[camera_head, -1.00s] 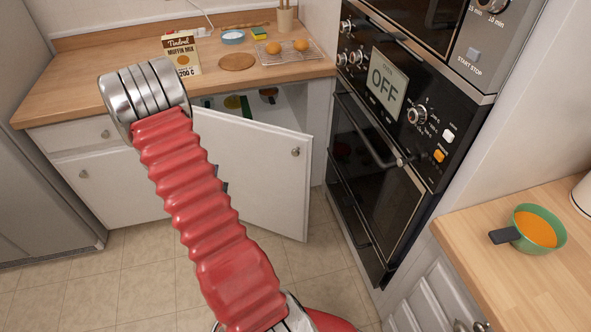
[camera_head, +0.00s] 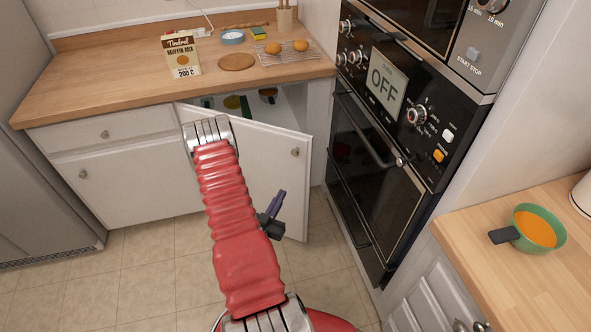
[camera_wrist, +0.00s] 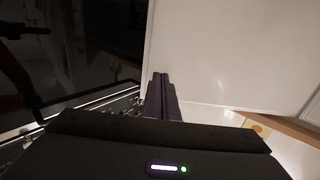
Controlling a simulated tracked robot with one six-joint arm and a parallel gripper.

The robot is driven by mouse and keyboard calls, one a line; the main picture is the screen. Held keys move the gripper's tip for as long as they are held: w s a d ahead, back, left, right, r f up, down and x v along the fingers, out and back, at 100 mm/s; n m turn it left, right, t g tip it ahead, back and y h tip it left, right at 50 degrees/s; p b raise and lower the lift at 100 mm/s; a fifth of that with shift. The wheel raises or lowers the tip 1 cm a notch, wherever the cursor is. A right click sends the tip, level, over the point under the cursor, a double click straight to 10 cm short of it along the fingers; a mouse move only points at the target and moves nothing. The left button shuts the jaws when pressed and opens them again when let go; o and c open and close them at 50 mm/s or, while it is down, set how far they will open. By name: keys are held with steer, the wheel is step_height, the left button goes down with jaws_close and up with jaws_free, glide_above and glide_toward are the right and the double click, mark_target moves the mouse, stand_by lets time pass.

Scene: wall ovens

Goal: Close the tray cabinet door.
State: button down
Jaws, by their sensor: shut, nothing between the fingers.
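The white tray cabinet door (camera_head: 270,170) stands ajar below the wooden counter. Its free edge is at the right, with a round knob (camera_head: 295,152) near the top corner. Pans and dark items show through the gap above it. My gripper (camera_head: 281,194) is shut and empty, in front of the door's lower part. In the wrist view, the shut fingers (camera_wrist: 160,80) point up along the left edge of a white panel (camera_wrist: 235,50), which looks like this door. I cannot tell whether they touch it. My arm hides the door's left part.
The black wall oven (camera_head: 375,170) stands right of the door, with a narrow gap of floor between. A muffin mix box (camera_head: 182,55) and a rack with buns (camera_head: 287,50) are on the counter. A green pan (camera_head: 537,228) sits on the right worktop. Tiled floor (camera_head: 150,270) is clear.

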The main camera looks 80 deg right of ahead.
mark_target(298, 164)
steer(key=d, duration=0.4)
steer(key=s+d, duration=0.1)
steer(key=d, duration=0.9)
steer(key=shift+s, duration=0.3)
